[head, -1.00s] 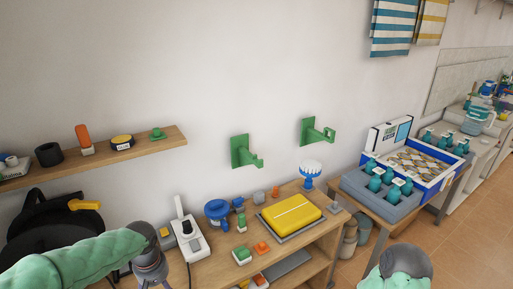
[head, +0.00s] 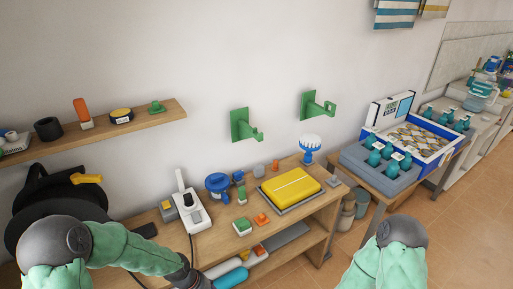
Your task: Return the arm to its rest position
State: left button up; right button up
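My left arm (head: 125,245), in a green padded sleeve, enters the head view from the lower left. Its dark grey joint shows at the left, and its far end runs down past the bottom edge near the workbench front. My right arm (head: 385,262), also green with a grey joint on top, stands at the bottom right, over the floor. Neither gripper shows in the head view, so what they hold is hidden.
A wooden workbench (head: 222,262) holds a yellow case (head: 291,186), a power strip (head: 187,212) and small parts. A black reel (head: 50,204) stands behind my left arm. A blue crate (head: 446,160) and a grey bottle tray (head: 357,168) are at the right. Tiled floor (head: 462,225) is clear.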

pick_arm(q)
jog(key=s+d+f, duration=0.5)
jog(key=s+f, duration=0.6)
jog(key=s, duration=0.1)
jog(key=shift+s+d+f+m+h, duration=0.25)
jog(key=shift+d+f+m+h, duration=0.15)
dwell(1.2)
